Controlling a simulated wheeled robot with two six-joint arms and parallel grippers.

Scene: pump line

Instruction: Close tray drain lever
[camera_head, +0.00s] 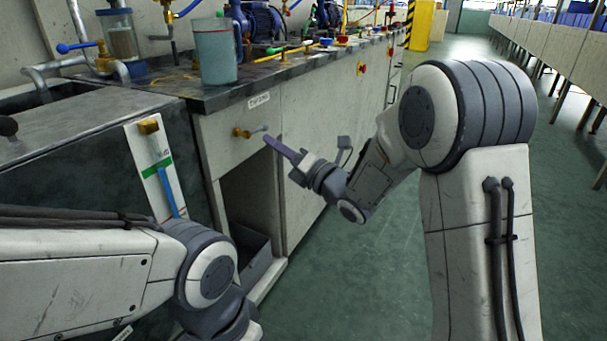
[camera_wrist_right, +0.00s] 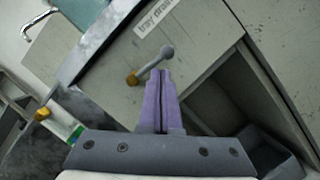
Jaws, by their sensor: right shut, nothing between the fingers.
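The tray drain lever (camera_head: 252,131) is on the cabinet front below the worktop, under a white label (camera_head: 259,100). It has a brass body and a thin grey handle pointing right, about level. In the right wrist view the lever (camera_wrist_right: 151,67) ends in a grey ball knob, and the label (camera_wrist_right: 155,18) reads "tray drain". My right gripper (camera_head: 270,140) has purple fingers, shut and empty, just right of and below the knob. In the wrist view its fingertips (camera_wrist_right: 158,73) lie just below the handle; I cannot tell whether they touch. My left gripper is out of view.
An open cabinet bay with a grey bin (camera_head: 257,255) lies below the lever. A white panel (camera_head: 149,183) with a brass and blue valve stands left. A teal beaker (camera_head: 215,55) stands near the worktop edge. The green floor (camera_head: 385,265) right of the cabinets is clear.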

